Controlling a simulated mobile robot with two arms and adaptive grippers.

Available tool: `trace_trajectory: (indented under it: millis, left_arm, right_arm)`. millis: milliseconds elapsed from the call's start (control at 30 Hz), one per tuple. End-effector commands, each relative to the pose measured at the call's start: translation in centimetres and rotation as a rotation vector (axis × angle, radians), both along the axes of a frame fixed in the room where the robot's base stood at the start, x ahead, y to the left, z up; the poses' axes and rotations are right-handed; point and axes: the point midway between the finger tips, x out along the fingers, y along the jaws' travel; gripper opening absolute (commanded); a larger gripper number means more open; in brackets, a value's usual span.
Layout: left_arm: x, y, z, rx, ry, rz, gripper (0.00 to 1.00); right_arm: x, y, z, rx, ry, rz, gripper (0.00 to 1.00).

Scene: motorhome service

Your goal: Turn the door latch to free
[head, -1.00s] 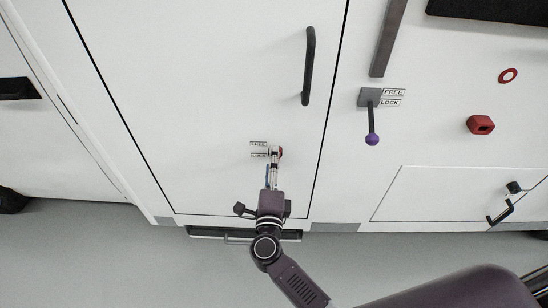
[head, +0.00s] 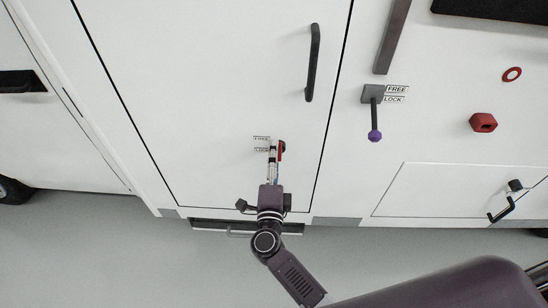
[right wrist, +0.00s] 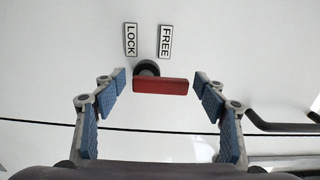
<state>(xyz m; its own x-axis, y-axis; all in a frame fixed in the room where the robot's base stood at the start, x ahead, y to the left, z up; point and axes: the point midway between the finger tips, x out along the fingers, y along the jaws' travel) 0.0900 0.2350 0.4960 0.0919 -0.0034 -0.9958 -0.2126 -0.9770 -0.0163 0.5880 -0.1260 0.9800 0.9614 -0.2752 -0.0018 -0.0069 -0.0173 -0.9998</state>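The door latch is a red bar (right wrist: 163,87) on a dark round pivot, on the white door. In the right wrist view it lies level, extending mostly right from its pivot. The LOCK label (right wrist: 130,39) is above left and the FREE label (right wrist: 166,41) above right. My right gripper (right wrist: 160,97) is open, its blue-padded fingers on either side of the bar with gaps showing. In the head view the right gripper (head: 273,147) is at the door, with the red latch (head: 282,150) just right of its fingers. My left gripper is not in view.
A black door handle (head: 312,63) is above the latch. On the panel to the right are a purple-knobbed lever (head: 375,134) with its own FREE and LOCK labels, a red block (head: 483,122) and a red ring (head: 512,74). A step (head: 215,225) is below the door.

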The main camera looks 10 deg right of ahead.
Motion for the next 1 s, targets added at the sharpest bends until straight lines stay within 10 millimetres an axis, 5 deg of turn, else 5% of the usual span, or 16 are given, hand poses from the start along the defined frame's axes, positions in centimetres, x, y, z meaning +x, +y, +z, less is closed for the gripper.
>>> trace_trajectory:
  millis: [433,1000]
  left_arm:
    - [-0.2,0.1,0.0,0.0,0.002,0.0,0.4]
    - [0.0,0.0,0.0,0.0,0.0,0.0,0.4]
  right_arm:
    - [-0.9,0.3,0.0,0.004,-0.001,-0.001,0.72]
    - [-10.7,3.1,0.0,0.002,0.0,-0.001,0.72]
